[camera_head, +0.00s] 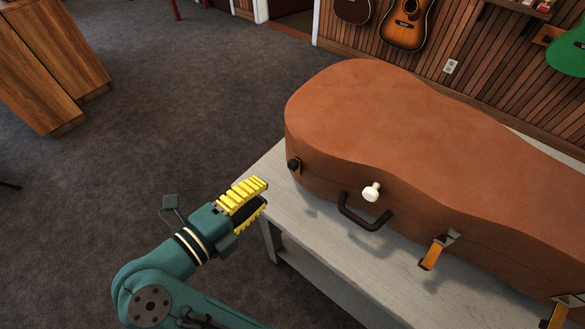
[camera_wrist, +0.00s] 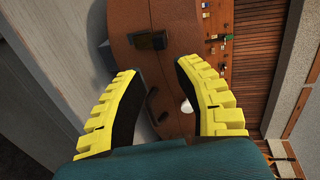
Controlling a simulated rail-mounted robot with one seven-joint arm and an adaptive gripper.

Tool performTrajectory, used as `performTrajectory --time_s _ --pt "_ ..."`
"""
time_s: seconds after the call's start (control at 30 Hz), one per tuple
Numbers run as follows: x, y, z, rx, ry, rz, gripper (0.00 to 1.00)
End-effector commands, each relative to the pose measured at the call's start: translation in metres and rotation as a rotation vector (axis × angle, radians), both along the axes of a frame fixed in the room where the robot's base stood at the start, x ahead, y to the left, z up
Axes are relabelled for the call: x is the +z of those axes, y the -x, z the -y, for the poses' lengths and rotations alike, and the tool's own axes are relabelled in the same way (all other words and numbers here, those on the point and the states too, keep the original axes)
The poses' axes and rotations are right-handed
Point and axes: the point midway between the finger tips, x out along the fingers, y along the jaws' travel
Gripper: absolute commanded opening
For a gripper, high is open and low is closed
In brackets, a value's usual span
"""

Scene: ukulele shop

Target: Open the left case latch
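A brown instrument case (camera_head: 400,130) lies closed on a grey-white table. Its left latch (camera_head: 294,165), dark with a brass-coloured part, is on the front side near the left end; I cannot tell its exact position. My gripper (camera_head: 262,193) is left of and nearer than this latch, apart from the case. In the wrist view my gripper (camera_wrist: 155,69) has its yellow, dark-padded fingers spread apart with nothing held. A dark block on the case (camera_wrist: 150,41) shows beyond the fingertips and looks to be the left latch.
A white knob (camera_head: 371,191) and dark handle (camera_head: 362,215) stick out from the case front. An orange-brass middle latch (camera_head: 435,252) hangs outward, and another latch (camera_head: 568,308) is farther right. The table (camera_head: 330,250) has a bare front strip. A wooden cabinet (camera_head: 45,65) stands far left.

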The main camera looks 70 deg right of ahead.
Motion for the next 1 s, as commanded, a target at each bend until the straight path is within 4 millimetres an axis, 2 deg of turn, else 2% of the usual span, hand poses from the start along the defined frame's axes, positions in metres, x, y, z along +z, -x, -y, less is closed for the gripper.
performTrajectory --time_s 0.03,0.2,0.4,0.57,0.83,1.0 --pt "-0.007 0.006 0.012 -0.006 0.000 0.001 0.32" --pt "-0.015 0.022 0.050 -0.005 0.001 0.001 0.32" --pt "-0.021 0.037 0.085 -0.003 0.000 0.000 0.32" --pt "-0.022 0.041 0.097 0.000 0.000 0.001 0.32" --pt "-0.021 0.041 0.099 0.001 0.000 0.000 0.32" --pt "-0.021 0.041 0.098 0.000 0.000 0.000 0.00"
